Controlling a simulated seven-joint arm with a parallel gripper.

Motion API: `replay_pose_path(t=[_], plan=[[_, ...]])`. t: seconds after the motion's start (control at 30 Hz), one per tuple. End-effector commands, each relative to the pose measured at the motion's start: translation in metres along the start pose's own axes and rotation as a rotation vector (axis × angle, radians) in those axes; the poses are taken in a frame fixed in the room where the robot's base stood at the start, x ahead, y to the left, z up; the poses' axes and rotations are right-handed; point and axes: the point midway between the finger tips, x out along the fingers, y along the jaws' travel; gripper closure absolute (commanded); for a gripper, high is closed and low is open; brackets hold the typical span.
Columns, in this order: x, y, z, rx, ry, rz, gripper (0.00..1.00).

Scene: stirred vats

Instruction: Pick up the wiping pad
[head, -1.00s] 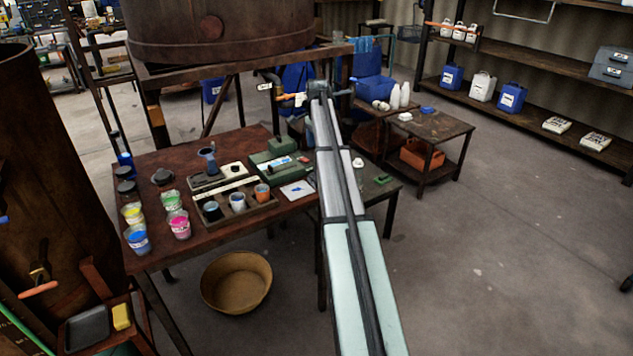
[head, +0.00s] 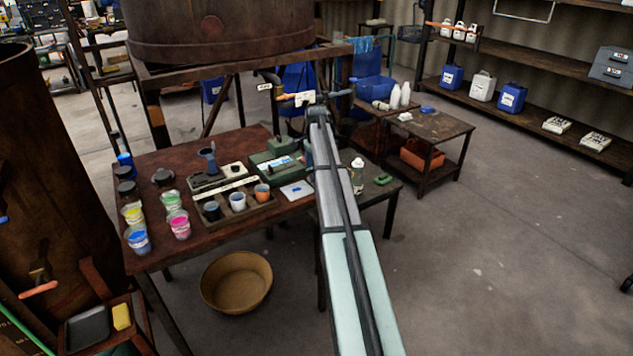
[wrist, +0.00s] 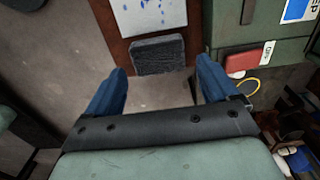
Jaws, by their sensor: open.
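A dark grey, rough-faced block that looks like the wiping pad (wrist: 158,54) lies at the edge of a brown surface in the wrist view, below a white sheet with blue spots (wrist: 152,15). My gripper (wrist: 162,76) is open, with its blue fingers apart and nothing between them. In the wrist view the pad appears just beyond the fingertips, roughly centred between them. I cannot tell the height gap. In the head view my arm hides the gripper and the pad; the spotted sheet (head: 297,190) shows left of the arm.
A green case (wrist: 262,25) with a red block (wrist: 242,60) stands right of the pad in the wrist view. In the head view, cups of paint (head: 180,225) stand on the brown table (head: 200,262). A bowl (head: 236,282) is on the floor.

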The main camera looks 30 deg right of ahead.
Motion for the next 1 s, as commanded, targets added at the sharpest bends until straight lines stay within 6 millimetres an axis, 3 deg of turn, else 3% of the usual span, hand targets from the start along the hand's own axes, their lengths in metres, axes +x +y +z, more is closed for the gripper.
replay_pose_path(t=[0.3,0.57,1.0], plan=[[0.040,0.003,0.001,0.000,-0.001,0.002,0.13],[0.044,0.002,0.000,0.000,0.000,0.000,0.13],[0.044,0.002,0.001,0.000,0.000,0.001,0.53]])
